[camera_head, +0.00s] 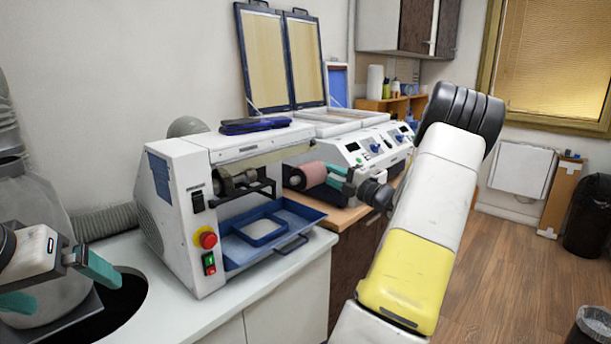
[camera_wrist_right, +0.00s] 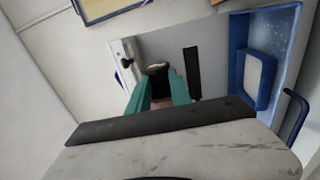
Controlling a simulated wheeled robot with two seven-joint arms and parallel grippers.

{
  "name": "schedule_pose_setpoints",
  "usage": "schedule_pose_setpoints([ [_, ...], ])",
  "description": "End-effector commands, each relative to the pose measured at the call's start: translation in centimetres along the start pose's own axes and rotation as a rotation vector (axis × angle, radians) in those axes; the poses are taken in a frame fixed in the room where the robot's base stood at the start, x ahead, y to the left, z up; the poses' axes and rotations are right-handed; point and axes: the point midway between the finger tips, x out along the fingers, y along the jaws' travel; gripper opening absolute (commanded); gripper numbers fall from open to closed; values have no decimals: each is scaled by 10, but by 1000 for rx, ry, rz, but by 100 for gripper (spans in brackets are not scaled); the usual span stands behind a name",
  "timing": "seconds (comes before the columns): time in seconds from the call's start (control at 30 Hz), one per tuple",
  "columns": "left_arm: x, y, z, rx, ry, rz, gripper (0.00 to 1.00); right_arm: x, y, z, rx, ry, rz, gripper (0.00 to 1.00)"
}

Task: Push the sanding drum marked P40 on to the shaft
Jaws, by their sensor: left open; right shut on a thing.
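A pinkish drum (camera_head: 309,175) with a dark end facing left is held beside the sanding machine; no P40 marking is readable. My right gripper (camera_head: 337,178) is shut on it with teal fingers. In the right wrist view a dark round piece with a tan rim (camera_wrist_right: 157,70) shows between the fingers (camera_wrist_right: 158,95). The machine's shaft (camera_head: 236,182) lies left of the drum, above the blue tray, with a visible gap between them. The shaft's tip is hard to make out. My left gripper (camera_head: 72,290) is open and empty at the lower left.
The white machine (camera_head: 180,220) carries a red knob (camera_head: 208,240) and switches. A blue tray (camera_head: 240,262) juts from its front. A dark round opening (camera_head: 115,305) is in the counter near my left gripper. Another white machine (camera_head: 370,145) stands behind.

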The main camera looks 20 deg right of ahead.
Motion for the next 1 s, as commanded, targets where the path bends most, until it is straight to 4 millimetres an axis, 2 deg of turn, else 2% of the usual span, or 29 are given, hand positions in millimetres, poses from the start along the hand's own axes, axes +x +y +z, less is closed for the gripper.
schedule_pose_setpoints([
  [1.0,0,0,0,0,0,0,100,103,-14,-1,0,1,2,0],
])
